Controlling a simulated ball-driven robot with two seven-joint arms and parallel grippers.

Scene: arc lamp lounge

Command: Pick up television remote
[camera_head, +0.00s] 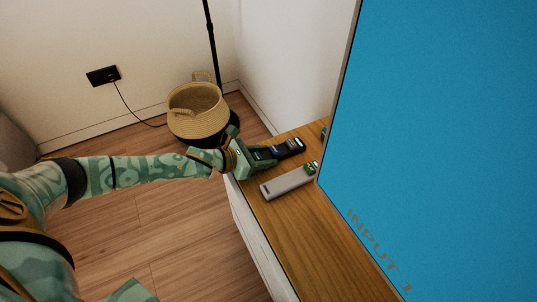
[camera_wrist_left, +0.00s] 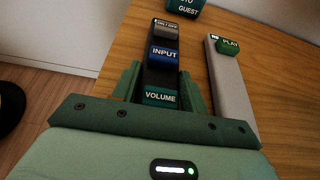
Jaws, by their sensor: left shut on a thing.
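The television remote (camera_head: 291,147) is a long black bar with grey, blue and green labelled blocks. It lies on the wooden cabinet top. In the left wrist view the remote (camera_wrist_left: 163,55) shows its blue "INPUT" block and green "VOLUME" block. My left gripper (camera_head: 263,158) is shut on the near end of the remote, one green finger on each side of it in the left wrist view (camera_wrist_left: 160,88). I cannot tell whether the remote is lifted off the wood. My right gripper is not in view.
A grey bar with a green "PLAY" block (camera_head: 287,183) lies just right of the remote. A large blue screen (camera_head: 450,120) stands along the right. A woven basket (camera_head: 197,112) is on the floor behind. The front cabinet top (camera_head: 315,235) is clear.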

